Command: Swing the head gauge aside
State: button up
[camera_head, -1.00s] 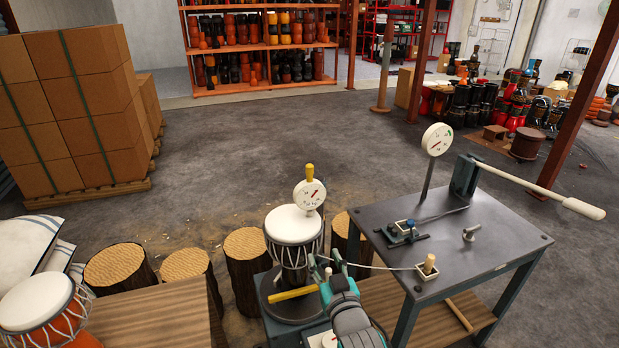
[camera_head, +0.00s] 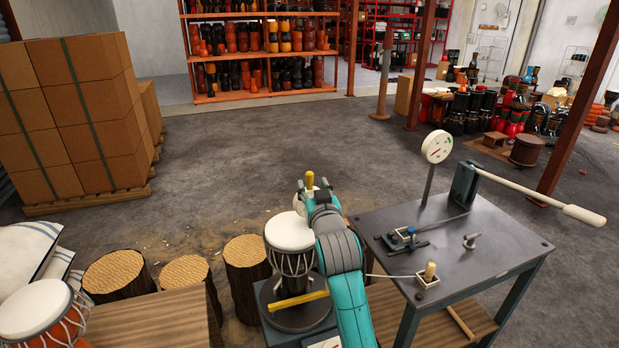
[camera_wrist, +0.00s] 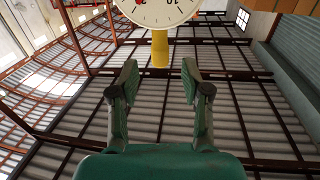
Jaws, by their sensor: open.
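The head gauge (camera_head: 299,204) is a white round dial above the goblet drum's white head (camera_head: 288,232). Its yellow handle (camera_head: 310,180) sticks up from the top. My gripper (camera_head: 316,190) is in front of the gauge and hides most of the dial. In the wrist view, the dial (camera_wrist: 158,12) shows at the top edge with the yellow handle (camera_wrist: 160,50) pointing down in the picture. My gripper (camera_wrist: 159,75) is open, its two fingers apart on either side of the handle's line. The handle appears just ahead of the fingertips; contact is not visible.
The drum stands on a dark round base with a yellow bar (camera_head: 298,301). A steel table (camera_head: 470,250) at the right bears a second dial (camera_head: 437,147) and a long lever (camera_head: 540,196). Log stools (camera_head: 187,272) and a wooden table (camera_head: 150,322) are at left.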

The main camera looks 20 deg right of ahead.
aim_at(310, 179)
jog(key=shift+w+d, duration=0.2)
jog(key=shift+w, duration=1.15)
jog(key=shift+w+d, duration=0.2)
jog(key=shift+w, duration=1.1)
jog(key=shift+c, duration=0.2)
grip_shut()
